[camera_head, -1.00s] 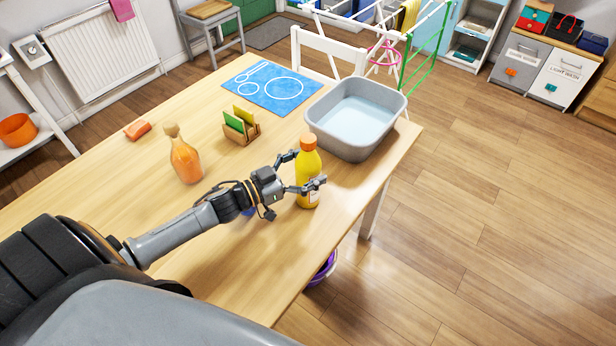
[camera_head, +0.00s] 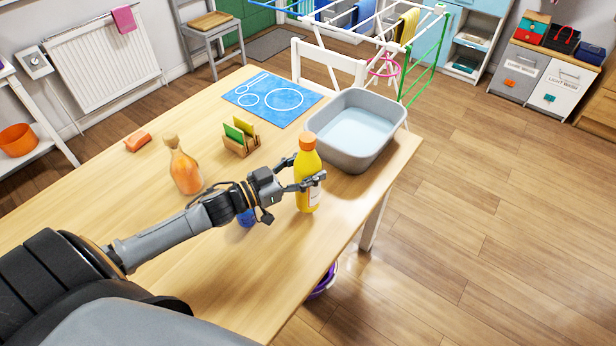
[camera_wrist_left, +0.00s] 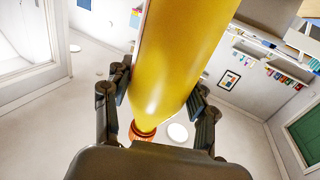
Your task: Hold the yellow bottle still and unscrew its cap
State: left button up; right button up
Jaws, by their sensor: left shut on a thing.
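The yellow bottle (camera_head: 307,194) stands upright near the right edge of the table, with its orange cap (camera_head: 307,142) on top. My left gripper (camera_head: 304,173) is shut on the bottle's body below the cap. In the left wrist view, the yellow bottle (camera_wrist_left: 175,60) fills the middle between the two dark fingers of my left gripper (camera_wrist_left: 163,105). The orange cap (camera_wrist_left: 142,131) shows at the lower middle there, partly hidden by the gripper body. My right gripper is not in view.
A grey basin (camera_head: 340,150) stands just behind the bottle. A blue object (camera_head: 246,218) is partly hidden behind my left arm.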

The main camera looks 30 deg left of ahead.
pick_arm(q)
jog(key=s+a+r, duration=0.8)
jog(key=a+r, duration=0.1)
jog(key=a, duration=0.2)
jog(key=shift+r+p, duration=0.3)
jog(key=shift+p, duration=0.1)
jog(key=shift+a, duration=0.1)
jog(key=o, duration=1)
grip_shut()
